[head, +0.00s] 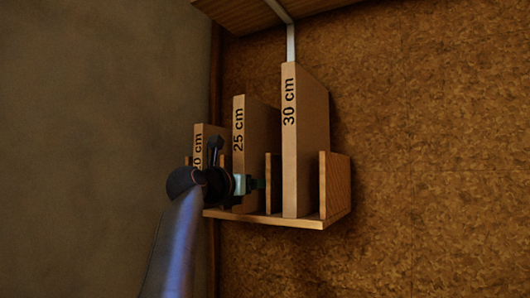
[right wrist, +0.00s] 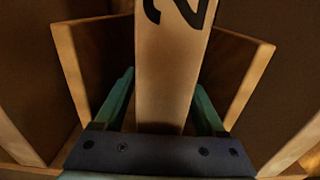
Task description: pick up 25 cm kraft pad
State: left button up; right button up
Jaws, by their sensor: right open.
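The 25 cm kraft pad (head: 255,130) stands upright in the middle slot of a wooden rack, between the 20 cm and 30 cm pads. In the right wrist view a kraft pad (right wrist: 168,75) with part of a "2" on its face runs down between my fingers. My right gripper (head: 247,184) is at the lower front of the 25 cm pad and hides part of it. In the right wrist view my right gripper (right wrist: 164,100) is open, one green finger on each side of the pad, with a gap showing at each. My left gripper is not in view.
The wooden rack (head: 337,190) has upright dividers between the slots. The taller 30 cm pad (head: 308,135) stands to the right, and the shorter 20 cm pad (head: 200,145) to the left, partly hidden by my arm. Cork-like surface (head: 430,180) lies clear to the right.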

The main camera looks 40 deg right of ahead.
jog(key=shift+w+d, duration=0.15)
jog(key=shift+d, duration=0.05)
jog(key=shift+c, duration=0.4)
grip_shut()
dwell(0.8)
jog(key=shift+r, duration=0.15)
